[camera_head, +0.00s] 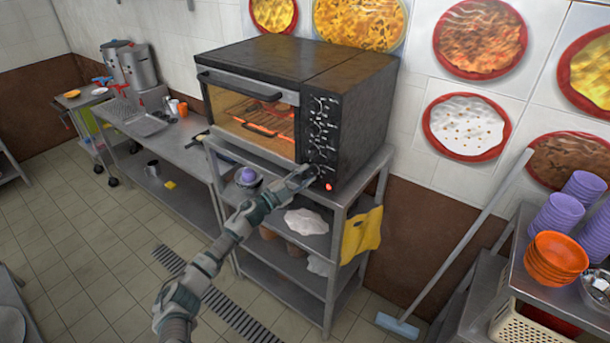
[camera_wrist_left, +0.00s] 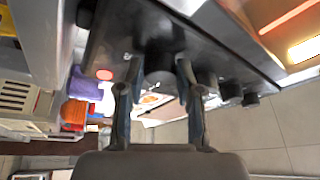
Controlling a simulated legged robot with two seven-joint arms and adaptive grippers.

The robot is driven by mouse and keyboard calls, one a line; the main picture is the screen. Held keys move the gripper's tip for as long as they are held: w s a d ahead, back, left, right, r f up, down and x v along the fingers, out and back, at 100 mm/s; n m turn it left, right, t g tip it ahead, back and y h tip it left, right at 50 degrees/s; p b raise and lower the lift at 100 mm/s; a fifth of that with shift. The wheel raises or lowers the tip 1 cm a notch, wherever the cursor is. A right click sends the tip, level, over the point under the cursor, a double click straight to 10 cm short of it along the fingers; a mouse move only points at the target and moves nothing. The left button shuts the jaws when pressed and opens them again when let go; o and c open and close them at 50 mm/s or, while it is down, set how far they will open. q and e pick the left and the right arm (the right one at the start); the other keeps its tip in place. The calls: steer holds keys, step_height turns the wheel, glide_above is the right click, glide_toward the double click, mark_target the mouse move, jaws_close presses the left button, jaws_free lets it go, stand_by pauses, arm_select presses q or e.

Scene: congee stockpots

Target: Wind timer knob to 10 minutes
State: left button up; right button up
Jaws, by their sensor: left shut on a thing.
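A dark countertop oven (camera_head: 362,112) stands on a metal rack. Its front panel at the right carries a column of several dark knobs, and a red light (camera_head: 328,187) glows at the bottom. My left gripper (camera_head: 309,170) reaches up to the lowest part of this panel. In the left wrist view, the two fingers stand on either side of a black timer knob (camera_wrist_left: 160,66), shut on it. Other knobs (camera_wrist_left: 230,91) run in a row to the right there. The knob's pointer and scale marks cannot be read. My right gripper is not in view.
The oven's glass door (camera_head: 252,121) is closed, with a glowing rack inside. A yellow cloth (camera_head: 361,235) hangs on the rack below. A squeegee (camera_head: 450,250) leans at the right, near a shelf with orange bowls (camera_head: 556,258) and purple cups (camera_head: 585,187).

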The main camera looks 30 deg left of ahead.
arm_select(q)
steer(key=shift+m+g+p, duration=0.4)
steer(key=shift+m+g, duration=0.1)
steer(key=shift+m, duration=0.8)
steer(key=shift+f+m+h, duration=0.1)
steer(key=shift+m+h, duration=0.2)
steer(key=o, duration=1.2)
steer(key=shift+c, duration=0.2)
steer(key=v, duration=1.2)
steer(key=shift+a, duration=0.1)
